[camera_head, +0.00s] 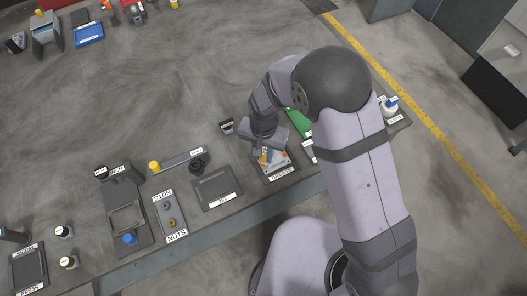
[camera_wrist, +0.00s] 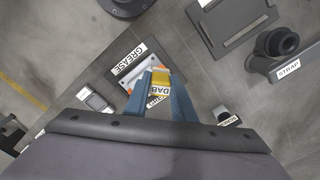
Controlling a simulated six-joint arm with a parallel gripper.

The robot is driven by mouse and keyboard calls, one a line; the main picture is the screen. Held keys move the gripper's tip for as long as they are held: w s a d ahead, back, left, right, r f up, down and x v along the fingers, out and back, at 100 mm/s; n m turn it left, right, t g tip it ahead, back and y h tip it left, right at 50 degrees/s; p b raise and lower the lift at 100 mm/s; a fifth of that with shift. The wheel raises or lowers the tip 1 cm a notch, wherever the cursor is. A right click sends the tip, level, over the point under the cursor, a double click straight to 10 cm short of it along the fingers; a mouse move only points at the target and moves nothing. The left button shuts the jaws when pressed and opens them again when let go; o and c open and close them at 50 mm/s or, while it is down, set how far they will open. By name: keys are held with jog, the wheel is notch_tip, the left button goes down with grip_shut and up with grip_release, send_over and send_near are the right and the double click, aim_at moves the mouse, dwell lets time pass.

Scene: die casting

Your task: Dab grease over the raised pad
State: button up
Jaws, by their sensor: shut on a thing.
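My gripper (camera_head: 264,156) hangs over the grease tray (camera_head: 281,174), whose label is partly legible in the head view. In the wrist view my gripper (camera_wrist: 160,84) is shut on a yellow-topped dabber (camera_wrist: 160,79) marked DAB. The tray's GREASE label (camera_wrist: 130,58) shows just left of the fingers. The dabber's lower end is hidden, so I cannot tell whether it touches the tray. A dark plate with a raised part (camera_head: 215,188) lies left of the tray, and also shows in the wrist view (camera_wrist: 231,27). I cannot tell whether this is the raised pad.
A bar labelled STRAP (camera_wrist: 289,69) with a dark round fitting stands beside the plate. A tray with nuts (camera_head: 170,214) and a dark fixture (camera_head: 126,214) stand farther left on the bench. A green item (camera_head: 299,122) lies right of my gripper, partly behind my arm.

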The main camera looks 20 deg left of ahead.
jog(key=shift+f+b, duration=0.3)
jog(key=shift+f, duration=0.45)
jog(key=shift+w+d+f, duration=0.15)
jog(key=shift+f, duration=0.1)
jog(key=shift+w+d+r, duration=0.1)
jog(key=shift+w+d, duration=0.15)
jog(key=shift+w, duration=0.05)
grip_shut()
jog(key=shift+w+d+b, duration=0.3)
jog(key=shift+w+d, duration=2.05)
jog(key=shift+d, duration=0.05)
jog(key=shift+s+a, duration=2.75)
jog(key=shift+w+d, duration=2.75)
jog(key=shift+w, duration=0.05)
jog(key=shift+s+a+p, duration=0.35)
jog(key=shift+s+a, duration=2.45)
notch_tip(320, 180, up, 3)
jog(key=shift+a+f+p, duration=0.1)
jog(key=shift+f+p, duration=0.05)
jog(key=shift+p, duration=0.6)
jog(key=shift+r+p, duration=0.55)
jog(key=shift+r, duration=0.05)
jog(key=shift+r+p, duration=1.65)
jog(key=shift+r, duration=0.45)
jog(key=shift+f, duration=0.1)
